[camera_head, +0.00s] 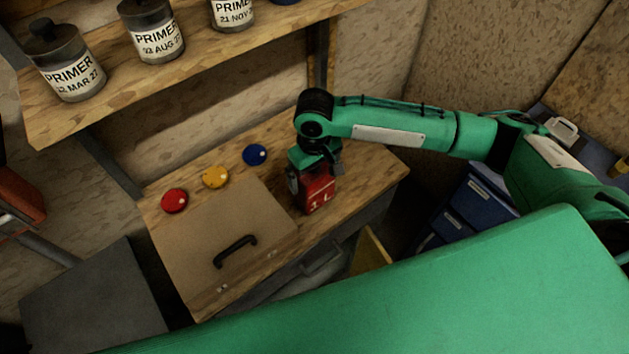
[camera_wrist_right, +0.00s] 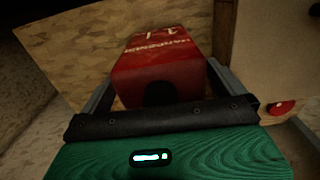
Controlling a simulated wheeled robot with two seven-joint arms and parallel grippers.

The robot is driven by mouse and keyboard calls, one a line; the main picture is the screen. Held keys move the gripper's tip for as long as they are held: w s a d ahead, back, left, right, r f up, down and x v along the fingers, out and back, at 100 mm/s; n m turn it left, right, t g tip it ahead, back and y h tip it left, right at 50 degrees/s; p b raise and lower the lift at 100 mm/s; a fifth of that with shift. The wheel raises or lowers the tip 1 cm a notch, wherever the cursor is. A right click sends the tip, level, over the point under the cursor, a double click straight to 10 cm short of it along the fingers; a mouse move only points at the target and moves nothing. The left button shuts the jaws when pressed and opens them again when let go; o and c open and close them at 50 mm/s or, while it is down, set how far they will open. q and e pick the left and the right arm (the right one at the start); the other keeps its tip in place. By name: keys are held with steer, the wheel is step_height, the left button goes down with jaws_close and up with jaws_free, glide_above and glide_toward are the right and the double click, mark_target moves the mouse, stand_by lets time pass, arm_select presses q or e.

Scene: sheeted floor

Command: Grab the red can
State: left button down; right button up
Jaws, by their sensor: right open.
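The red can (camera_head: 318,195), marked "1 L", stands on the wooden workbench (camera_head: 371,167), right of the wooden panel with a black handle. My right gripper (camera_head: 316,176) is over the can from above, with its fingers beside it. In the right wrist view the red can (camera_wrist_right: 160,66) sits between the two open fingers (camera_wrist_right: 158,88), with a finger on each side. Whether either finger touches it I cannot tell. My left gripper is not in view.
A panel with a black handle (camera_head: 235,251) lies left of the can. Red (camera_head: 174,200), yellow (camera_head: 215,177) and blue (camera_head: 255,154) round buttons line the bench behind it. A shelf (camera_head: 200,62) with primer jars (camera_head: 152,32) hangs above. Blue drawers (camera_head: 470,212) stand right.

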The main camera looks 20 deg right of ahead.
steer(key=shift+w+f, duration=0.1)
steer(key=shift+f, duration=0.3)
steer(key=c, duration=1.6)
steer(key=shift+r, duration=0.1)
steer(key=shift+c, duration=1.4)
steer(key=shift+r, duration=0.15)
